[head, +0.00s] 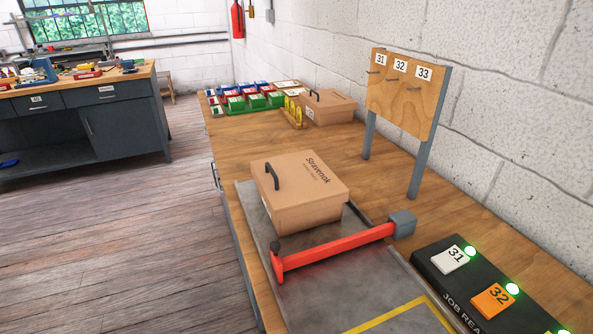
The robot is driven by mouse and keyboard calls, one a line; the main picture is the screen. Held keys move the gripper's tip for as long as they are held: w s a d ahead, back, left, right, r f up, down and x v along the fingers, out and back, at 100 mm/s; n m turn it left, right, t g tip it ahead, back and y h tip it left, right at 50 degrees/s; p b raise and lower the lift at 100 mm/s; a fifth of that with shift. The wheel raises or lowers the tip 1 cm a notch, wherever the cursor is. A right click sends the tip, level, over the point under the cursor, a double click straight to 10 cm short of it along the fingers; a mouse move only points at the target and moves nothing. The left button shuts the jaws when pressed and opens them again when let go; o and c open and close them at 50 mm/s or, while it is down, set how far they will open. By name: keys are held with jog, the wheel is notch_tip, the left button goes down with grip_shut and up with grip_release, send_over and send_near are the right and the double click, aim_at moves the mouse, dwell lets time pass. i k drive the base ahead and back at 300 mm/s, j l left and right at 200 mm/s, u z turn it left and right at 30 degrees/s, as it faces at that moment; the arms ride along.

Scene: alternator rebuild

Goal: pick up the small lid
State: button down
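Two tan boxes with lids show in the head view. The nearer box (306,205) sits on a grey mat, its lid (303,173) on top with a black handle at the left and printed lettering. The farther box (328,112) stands at the back of the bench against the wall, also topped by a lid (325,97) with a dark handle. It looks smaller, but distance makes the true sizes hard to compare. I cannot tell which lid is the small one. My gripper is not in view.
A red bar (335,250) with a grey end block crosses the mat (256,238) in front of the nearer box. A board (405,95) on posts stands right. Several coloured bins (250,97) fill the back. A black panel (480,285) with green lights lies front right.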

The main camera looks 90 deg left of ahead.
aim_at(298, 183)
jog(key=l+u, duration=0.1)
jog(key=u, duration=1.65)
jog(key=i+u, duration=0.1)
jog(key=u, duration=0.35)
jog(key=i+l+u, duration=0.15)
jog(key=l+u, duration=0.3)
jog(key=i+l+u, duration=0.15)
jog(key=l+u, duration=0.3)
jog(key=j, duration=0.15)
